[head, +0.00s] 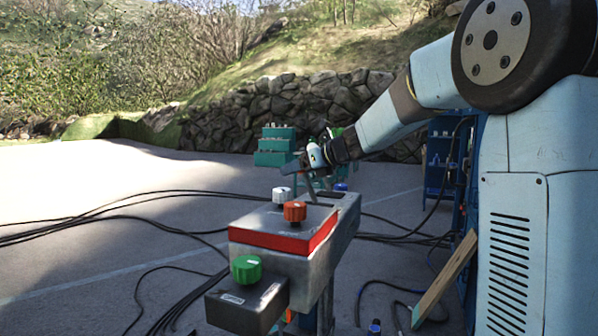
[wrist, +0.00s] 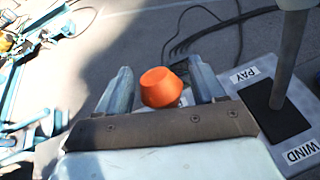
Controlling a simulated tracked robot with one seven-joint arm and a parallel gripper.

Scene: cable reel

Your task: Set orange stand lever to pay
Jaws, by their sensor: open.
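The stand (head: 275,240) is a grey box with an orange-red band, left of my robot body in the head view. In the wrist view a grey lever post (wrist: 290,60) rises from a dark slot between the PAY label (wrist: 252,75) and the WIND label (wrist: 301,152). My gripper (wrist: 160,85) is open, left of the post. An orange knob (wrist: 163,88) shows between its fingers; I cannot tell whether they touch it. In the head view my gripper (head: 291,167) is above the stand's far end, by a thin grey rod (head: 309,190).
A white knob (head: 282,195), an orange knob (head: 295,211) and a green knob (head: 246,269) stand along the box. Black cables (head: 110,207) cross the ground. A wooden plank (head: 445,277) leans at right. Teal steps (head: 275,147) stand behind. Left ground is mostly open.

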